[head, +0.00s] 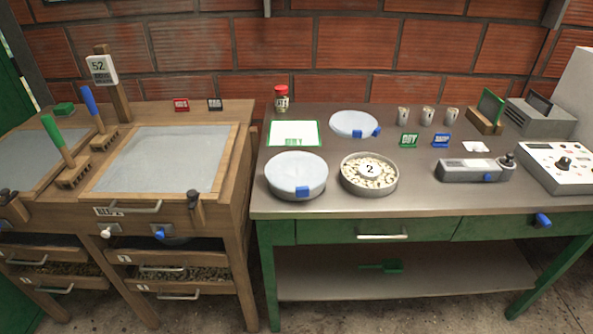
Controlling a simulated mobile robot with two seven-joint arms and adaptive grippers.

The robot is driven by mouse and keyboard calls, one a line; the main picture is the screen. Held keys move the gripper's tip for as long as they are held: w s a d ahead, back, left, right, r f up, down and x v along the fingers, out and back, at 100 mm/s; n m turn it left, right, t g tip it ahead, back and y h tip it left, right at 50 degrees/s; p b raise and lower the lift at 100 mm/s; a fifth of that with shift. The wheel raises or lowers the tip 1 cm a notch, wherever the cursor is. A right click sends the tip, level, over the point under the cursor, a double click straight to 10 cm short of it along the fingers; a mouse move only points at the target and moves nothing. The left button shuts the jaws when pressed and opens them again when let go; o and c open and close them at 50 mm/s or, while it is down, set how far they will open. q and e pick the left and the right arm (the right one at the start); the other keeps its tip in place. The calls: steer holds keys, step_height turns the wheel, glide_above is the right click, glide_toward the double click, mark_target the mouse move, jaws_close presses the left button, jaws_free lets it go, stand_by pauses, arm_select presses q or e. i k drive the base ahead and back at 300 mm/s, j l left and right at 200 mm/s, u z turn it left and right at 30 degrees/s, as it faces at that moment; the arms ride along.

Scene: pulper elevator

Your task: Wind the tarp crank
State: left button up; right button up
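No tarp is plainly seen, and I cannot tell any part in the head view for certain as the tarp crank. A wooden drying-bed bench (220,230) stands at the left, with a grey sheet-like panel (155,160) set in its top. Dark clamp-like fittings (194,199) sit at its front edge. Below the front rail are a white knob (106,232) and a blue handle (160,234), whose use I cannot tell. Neither of my grippers is in view.
A green bench (276,232) with a metal top stands at the right, bearing round lidded trays (296,176), a dish of beans (369,174), cups (403,116) and instruments (556,165). Two rakes (59,142) stand on the wooden bench. A brick wall (330,50) closes the back.

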mark_target(541, 220)
steer(key=z, duration=1.65)
